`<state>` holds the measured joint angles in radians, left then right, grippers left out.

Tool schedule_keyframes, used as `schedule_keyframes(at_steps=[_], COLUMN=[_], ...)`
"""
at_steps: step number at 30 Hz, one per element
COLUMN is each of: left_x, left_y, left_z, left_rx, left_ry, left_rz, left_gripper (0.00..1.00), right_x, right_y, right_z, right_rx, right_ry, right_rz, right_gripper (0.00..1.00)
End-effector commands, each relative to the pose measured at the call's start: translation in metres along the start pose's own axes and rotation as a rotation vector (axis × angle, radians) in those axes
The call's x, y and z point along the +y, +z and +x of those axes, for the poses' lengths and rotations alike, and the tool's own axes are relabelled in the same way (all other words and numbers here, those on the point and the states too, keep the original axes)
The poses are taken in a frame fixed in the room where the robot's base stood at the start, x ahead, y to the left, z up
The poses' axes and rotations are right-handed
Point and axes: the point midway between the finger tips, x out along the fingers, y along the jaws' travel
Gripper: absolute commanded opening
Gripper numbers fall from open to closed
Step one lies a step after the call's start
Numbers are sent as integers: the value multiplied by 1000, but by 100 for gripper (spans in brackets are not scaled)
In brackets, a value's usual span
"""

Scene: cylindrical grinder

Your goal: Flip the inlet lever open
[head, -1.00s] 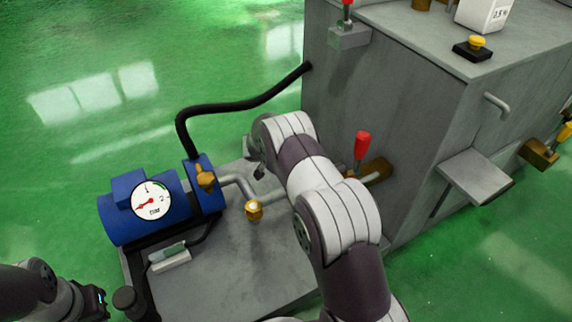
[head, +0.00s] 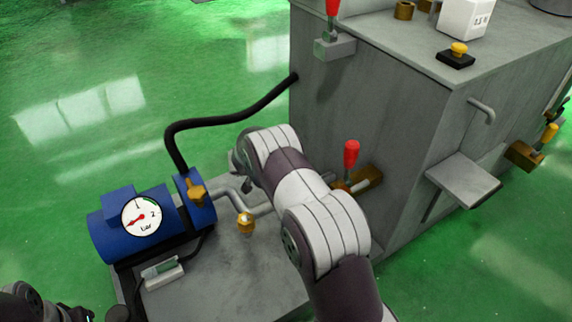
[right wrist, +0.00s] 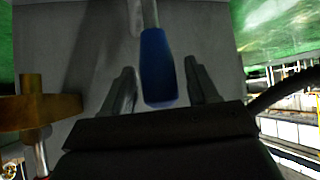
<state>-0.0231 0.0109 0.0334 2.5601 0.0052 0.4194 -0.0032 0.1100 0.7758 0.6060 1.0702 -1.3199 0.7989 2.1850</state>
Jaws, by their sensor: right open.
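In the right wrist view, a lever with a blue grip (right wrist: 158,68) on a pale metal stem points down between my right gripper's two fingers. My right gripper (right wrist: 160,78) is open, with a finger on each side of the blue grip and a visible gap to each. In the head view my own right arm hides this gripper and the blue lever. A red-handled lever (head: 351,155) stands upright on a brass valve on the machine's side. My left arm shows only at the lower left corner, and its fingers are out of view.
A blue pump (head: 110,238) with a round gauge stands on a grey base left of my right arm. A black hose (head: 225,118) and pipe with brass fittings (head: 246,223) run beside the arm. The grey machine (head: 385,100) rises to the right. Green floor lies open at left.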

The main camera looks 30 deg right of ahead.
Motion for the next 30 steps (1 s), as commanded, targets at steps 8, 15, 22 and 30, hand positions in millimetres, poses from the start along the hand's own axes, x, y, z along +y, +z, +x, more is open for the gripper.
schedule_keyframes(at_steps=[8, 15, 22, 30], left_x=[0, 0, 0, 0], left_y=[-6, -7, -7, -7], left_z=[-45, -58, -57, -57], left_rx=[1, 0, 0, 0], left_ry=[0, 0, 0, 0], left_rz=[0, 0, 0, 0], left_gripper=[0, 0, 0, 0], right_x=[-1, 0, 0, 0], right_y=[-6, -2, 0, 0], right_z=[-80, -115, -117, -117], right_rx=[0, -1, -1, -1], right_ry=[-3, -1, 0, -1], right_rz=[-2, -1, -1, -1], right_gripper=[59, 59, 59, 59])
